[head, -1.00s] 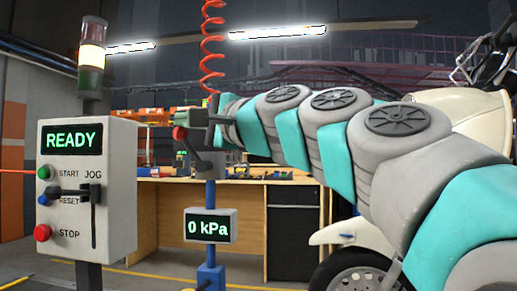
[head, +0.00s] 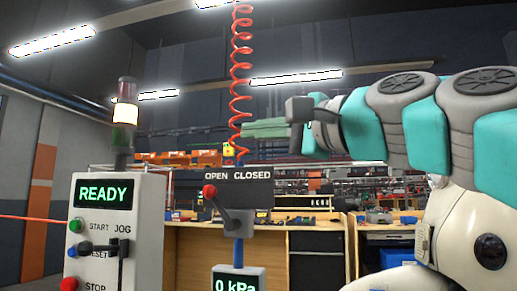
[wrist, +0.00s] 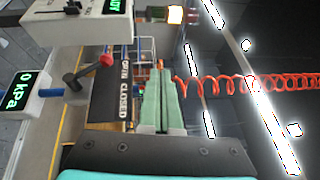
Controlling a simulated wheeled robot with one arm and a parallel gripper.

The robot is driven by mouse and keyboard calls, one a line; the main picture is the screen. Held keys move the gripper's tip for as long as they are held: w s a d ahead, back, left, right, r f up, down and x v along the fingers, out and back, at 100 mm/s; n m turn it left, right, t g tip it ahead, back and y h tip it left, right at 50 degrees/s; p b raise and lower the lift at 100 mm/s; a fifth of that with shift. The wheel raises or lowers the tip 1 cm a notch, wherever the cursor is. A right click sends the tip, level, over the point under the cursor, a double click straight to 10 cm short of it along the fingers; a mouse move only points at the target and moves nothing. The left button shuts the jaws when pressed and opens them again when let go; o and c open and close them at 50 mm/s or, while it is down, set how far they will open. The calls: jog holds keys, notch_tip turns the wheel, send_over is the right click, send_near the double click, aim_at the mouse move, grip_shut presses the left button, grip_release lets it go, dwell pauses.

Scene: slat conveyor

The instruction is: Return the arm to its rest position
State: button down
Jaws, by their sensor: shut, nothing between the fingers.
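My gripper (head: 246,129) is raised above and to the right of the valve lever (head: 222,205), clear of it, with its fingers pointing left in the head view. In the wrist view the green-grey fingers (wrist: 161,80) lie side by side, shut, with nothing seen between them. My arm, in teal and grey, reaches in from the right of the head view. The lever's red knob leans up and left, below the word OPEN on the dark OPEN CLOSED plate (head: 240,185). The gauge (head: 238,282) below reads 0 kPa; it also shows in the wrist view (wrist: 20,90).
A control box (head: 145,225) reading READY stands at left, with a lit stack lamp (head: 125,115) above. A red coiled hose (head: 240,75) hangs close to my fingers. A wooden workbench (head: 190,255) stands behind.

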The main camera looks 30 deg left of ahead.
jog(key=shift+s+d+r, duration=0.15)
jog(key=shift+d+r, duration=0.1)
jog(key=shift+d, duration=0.15)
